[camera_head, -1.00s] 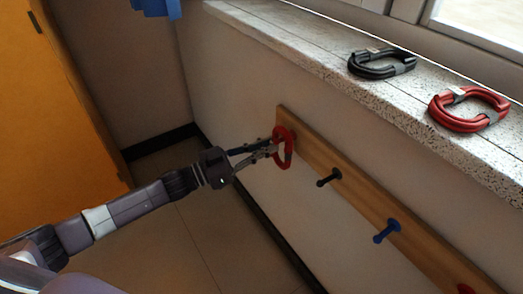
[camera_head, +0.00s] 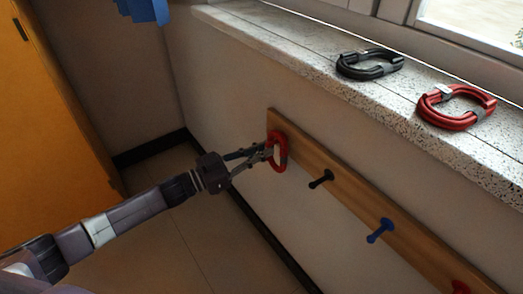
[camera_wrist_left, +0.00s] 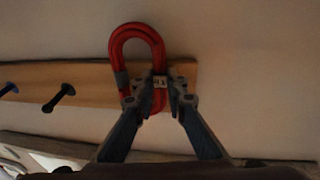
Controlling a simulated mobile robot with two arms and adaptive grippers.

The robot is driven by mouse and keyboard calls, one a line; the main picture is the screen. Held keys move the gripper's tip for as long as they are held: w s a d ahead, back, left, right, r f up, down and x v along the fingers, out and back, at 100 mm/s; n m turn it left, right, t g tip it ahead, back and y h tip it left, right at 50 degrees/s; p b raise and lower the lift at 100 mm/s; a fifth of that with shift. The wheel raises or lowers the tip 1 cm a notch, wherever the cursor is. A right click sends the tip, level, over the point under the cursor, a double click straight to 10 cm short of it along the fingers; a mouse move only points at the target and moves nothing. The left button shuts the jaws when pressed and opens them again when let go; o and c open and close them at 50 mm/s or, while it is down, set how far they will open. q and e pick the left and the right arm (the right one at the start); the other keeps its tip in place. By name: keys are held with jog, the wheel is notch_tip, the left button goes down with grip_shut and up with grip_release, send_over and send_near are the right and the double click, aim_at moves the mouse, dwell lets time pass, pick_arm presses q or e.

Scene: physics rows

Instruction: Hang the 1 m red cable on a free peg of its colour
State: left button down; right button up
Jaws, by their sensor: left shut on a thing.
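A small coiled red cable (camera_head: 280,152) is at the far left end of the wooden peg board (camera_head: 344,186). My left gripper (camera_head: 268,152) is shut on it. In the left wrist view the red cable (camera_wrist_left: 136,50) shows as an upright loop with a grey band and a pale tag, between the fingertips of my left gripper (camera_wrist_left: 158,92). The loop is in front of the board's end; whether a peg passes through it is hidden. A black peg (camera_head: 321,179), a blue peg (camera_head: 380,230) and a red peg (camera_head: 461,287) are bare where visible. My right gripper is not in view.
A speckled window sill (camera_head: 300,50) runs above the board. A black coiled cable (camera_head: 369,64) and a larger red coiled cable (camera_head: 456,106) lie on it. An orange cabinet (camera_head: 50,130) stands at the left. The floor between is clear.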

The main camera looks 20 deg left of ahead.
pick_arm(q)
jog(key=c, duration=1.8)
grip_release()
jog(key=shift+c, duration=0.2)
